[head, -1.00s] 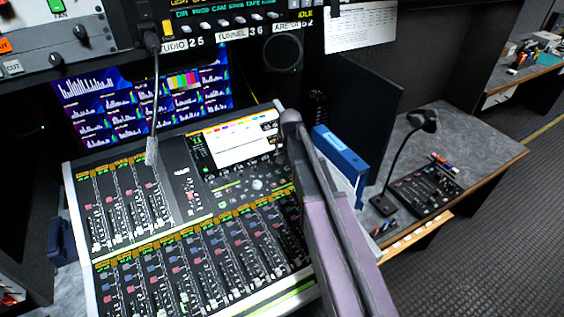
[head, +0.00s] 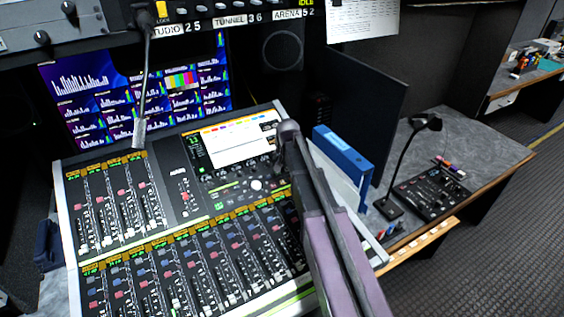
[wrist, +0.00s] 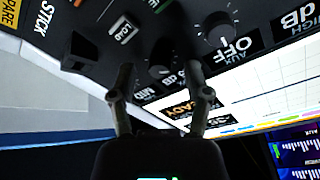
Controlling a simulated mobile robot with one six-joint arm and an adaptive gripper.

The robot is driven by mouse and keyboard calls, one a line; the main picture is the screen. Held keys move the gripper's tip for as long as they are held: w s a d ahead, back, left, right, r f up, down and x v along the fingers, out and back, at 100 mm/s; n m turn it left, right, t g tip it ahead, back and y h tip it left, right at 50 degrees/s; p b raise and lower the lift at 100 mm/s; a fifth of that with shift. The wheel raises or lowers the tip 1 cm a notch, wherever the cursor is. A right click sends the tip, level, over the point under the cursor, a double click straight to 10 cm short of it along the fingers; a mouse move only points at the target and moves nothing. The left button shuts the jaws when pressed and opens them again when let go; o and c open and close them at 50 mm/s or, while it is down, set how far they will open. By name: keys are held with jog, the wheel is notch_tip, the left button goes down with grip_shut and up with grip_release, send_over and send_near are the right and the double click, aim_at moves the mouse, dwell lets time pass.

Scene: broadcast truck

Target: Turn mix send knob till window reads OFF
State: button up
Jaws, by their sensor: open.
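My gripper (wrist: 162,88) shows in the wrist view, its two fingers apart with a gap between them. A dark round knob (wrist: 160,56) lies beyond the gap between the fingertips; I cannot tell whether they touch it. Beside it are a dB window and the word MID. Another round knob (wrist: 215,28) is up and to the right, next to a window reading OFF (wrist: 236,50) and a label AUX. No label naming the mix send is legible. In the head view the mixing console (head: 180,205) stands in front, and my arm covers its right side; my fingertips cannot be made out there.
The console screen (head: 230,146) is lit, with monitors (head: 85,85) behind it. A thin dark stalk (head: 146,85) hangs over the console. A blue binder (head: 342,150), a gooseneck lamp (head: 424,124) and a small control box (head: 430,190) are on the right.

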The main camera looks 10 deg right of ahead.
jog(key=shift+w+f, duration=0.1)
jog(key=shift+f, duration=0.15)
jog(key=shift+c, duration=0.2)
grip_shut()
jog(key=shift+n, duration=0.3)
jog(key=n, duration=0.5)
jog(key=shift+t+b, duration=0.3)
jog(key=shift+b, duration=0.05)
jog(key=n+y, duration=0.1)
jog(key=n, duration=0.5)
jog(key=shift+d, duration=0.1)
jog(key=shift+n, duration=0.3)
